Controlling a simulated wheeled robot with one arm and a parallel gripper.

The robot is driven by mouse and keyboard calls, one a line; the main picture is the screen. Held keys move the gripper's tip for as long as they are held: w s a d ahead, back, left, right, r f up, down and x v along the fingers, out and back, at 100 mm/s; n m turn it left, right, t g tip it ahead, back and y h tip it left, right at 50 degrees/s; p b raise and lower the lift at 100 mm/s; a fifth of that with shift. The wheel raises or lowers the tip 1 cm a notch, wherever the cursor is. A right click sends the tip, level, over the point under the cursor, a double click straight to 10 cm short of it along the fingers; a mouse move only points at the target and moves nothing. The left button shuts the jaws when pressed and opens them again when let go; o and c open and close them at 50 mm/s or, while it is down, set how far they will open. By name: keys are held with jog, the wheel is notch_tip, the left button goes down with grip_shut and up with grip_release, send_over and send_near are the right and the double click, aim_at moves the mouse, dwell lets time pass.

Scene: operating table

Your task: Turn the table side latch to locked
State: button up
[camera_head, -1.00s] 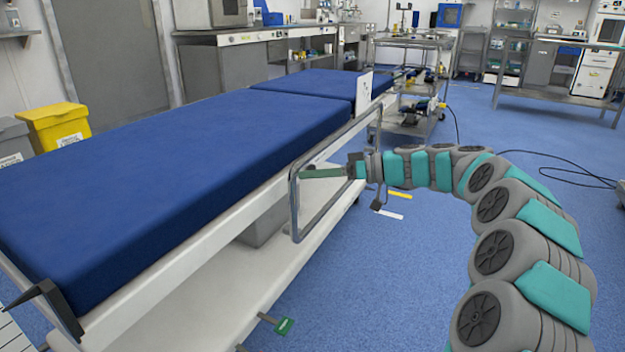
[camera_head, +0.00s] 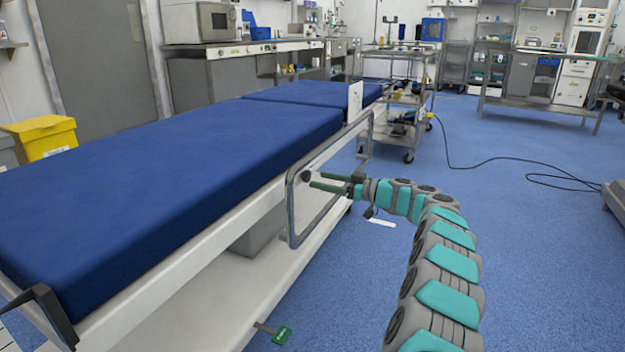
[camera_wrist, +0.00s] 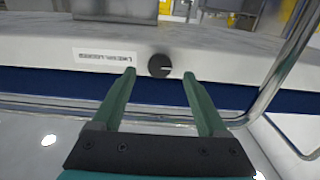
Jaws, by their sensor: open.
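The side latch is a round black knob (camera_wrist: 160,66) on the table's pale side rail. In the wrist view a short light mark on its face points right, and an upside-down white label (camera_wrist: 103,57) sits left of it. The knob also shows in the head view (camera_head: 306,177), inside the metal side frame. My gripper (camera_head: 318,181) is open, its two green fingers pointing at the rail. In the wrist view the fingertips (camera_wrist: 158,73) lie either side of the knob, with gaps on both sides. Whether the tips reach its depth is unclear.
The bent metal side frame (camera_head: 290,212) stands close around my gripper; its tube crosses the right of the wrist view. The blue-padded table (camera_head: 150,180) is beside it. A green-tagged lever (camera_head: 282,335) is low at the front.

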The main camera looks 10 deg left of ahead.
aim_at(309, 177)
jog(key=shift+x, duration=1.95)
jog(key=shift+c, duration=0.3)
grip_shut()
